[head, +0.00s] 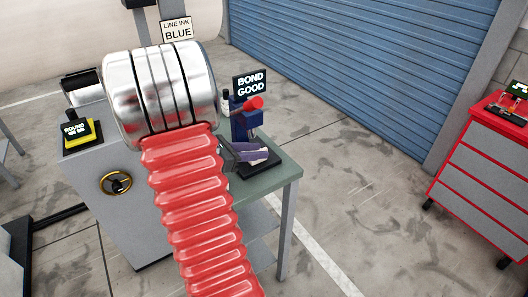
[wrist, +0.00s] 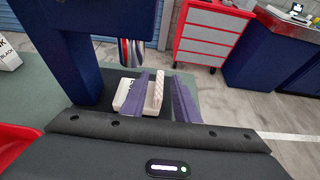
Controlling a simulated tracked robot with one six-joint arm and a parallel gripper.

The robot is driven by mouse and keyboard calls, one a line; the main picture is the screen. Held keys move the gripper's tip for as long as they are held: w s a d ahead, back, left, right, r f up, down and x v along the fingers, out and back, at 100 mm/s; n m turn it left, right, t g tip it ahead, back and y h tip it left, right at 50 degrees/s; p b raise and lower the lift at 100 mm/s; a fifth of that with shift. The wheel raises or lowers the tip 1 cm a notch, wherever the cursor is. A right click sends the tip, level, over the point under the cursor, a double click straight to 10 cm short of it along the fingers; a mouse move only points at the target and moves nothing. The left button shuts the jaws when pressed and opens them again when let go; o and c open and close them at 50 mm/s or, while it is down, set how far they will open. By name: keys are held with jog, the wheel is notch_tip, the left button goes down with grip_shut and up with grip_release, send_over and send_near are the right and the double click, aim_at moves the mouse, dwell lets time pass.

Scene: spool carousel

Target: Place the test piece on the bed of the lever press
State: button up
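The lever press (head: 243,122) is dark blue with a red knob and stands on a green-grey table. Its blue column (wrist: 85,62) is at left in the wrist view. Its low black bed (head: 262,172) lies under the purple fingers of my gripper (head: 256,154). In the wrist view my gripper (wrist: 161,78) is open, with one finger on each side of a pale test piece (wrist: 157,92). The piece appears to lie on the bed. A gap shows between it and the right finger. The left finger hides part of the pale shape, so contact there is unclear.
A "BOND GOOD" sign (head: 251,84) stands behind the press. The table edge (head: 272,187) is close in front and at right. A red-and-grey drawer cabinet (head: 490,158) stands far right. Open floor lies between.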

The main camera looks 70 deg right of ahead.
jog(key=shift+v, duration=3.2)
